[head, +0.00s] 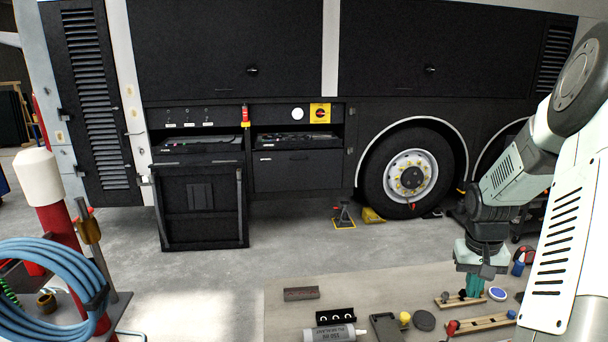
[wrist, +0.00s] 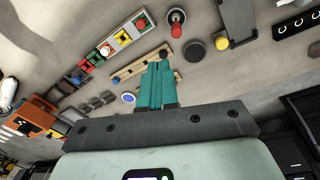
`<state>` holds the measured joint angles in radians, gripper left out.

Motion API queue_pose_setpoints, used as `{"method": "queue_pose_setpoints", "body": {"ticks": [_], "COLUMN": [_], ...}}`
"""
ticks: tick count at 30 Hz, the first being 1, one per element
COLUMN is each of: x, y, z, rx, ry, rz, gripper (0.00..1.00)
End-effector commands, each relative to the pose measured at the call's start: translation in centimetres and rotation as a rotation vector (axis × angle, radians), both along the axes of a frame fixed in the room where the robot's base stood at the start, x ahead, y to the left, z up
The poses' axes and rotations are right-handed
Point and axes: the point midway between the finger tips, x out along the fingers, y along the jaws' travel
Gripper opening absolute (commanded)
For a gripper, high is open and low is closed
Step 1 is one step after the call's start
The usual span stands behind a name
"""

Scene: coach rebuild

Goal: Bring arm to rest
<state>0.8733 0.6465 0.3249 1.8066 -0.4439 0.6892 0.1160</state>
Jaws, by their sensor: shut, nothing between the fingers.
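My gripper (head: 474,284) hangs pointing down over the right part of the workbench (head: 285,328) in the head view. In the wrist view, its two teal fingers (wrist: 157,84) are together and hold nothing. My arm comes in from the right edge of the head view and bends down to the gripper. The fingertips appear above a wooden strip (wrist: 140,64) with a dark knob. I cannot tell the exact gap between fingers and bench.
The bench holds a sealant tube (head: 329,334), a black tray (head: 336,316), a dark block (head: 301,293), a dark disc (head: 424,320) and a colored block rail (wrist: 112,46). A blue hose coil (head: 45,285) is at left. A coach with a wheel (head: 410,176) stands behind. The bench's back left is mostly clear.

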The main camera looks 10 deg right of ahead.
Motion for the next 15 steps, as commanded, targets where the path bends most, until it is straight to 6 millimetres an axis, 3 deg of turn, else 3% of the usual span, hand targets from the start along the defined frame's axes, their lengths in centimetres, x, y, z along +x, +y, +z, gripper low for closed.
{"method": "queue_pose_setpoints", "body": {"ticks": [1, 7, 11, 15], "x": [0.7, 0.4, -1.6, -4.9], "y": [2.3, 10.6, 16.1, 21.4], "z": [3.3, 12.7, 17.7, 21.9], "rx": [-0.042, -0.144, -0.185, -0.196], "ry": [-0.013, -0.076, -0.144, -0.236], "rz": [0.048, 0.177, 0.251, 0.325], "gripper": [0.0, 0.0, 0.0, 0.0]}}
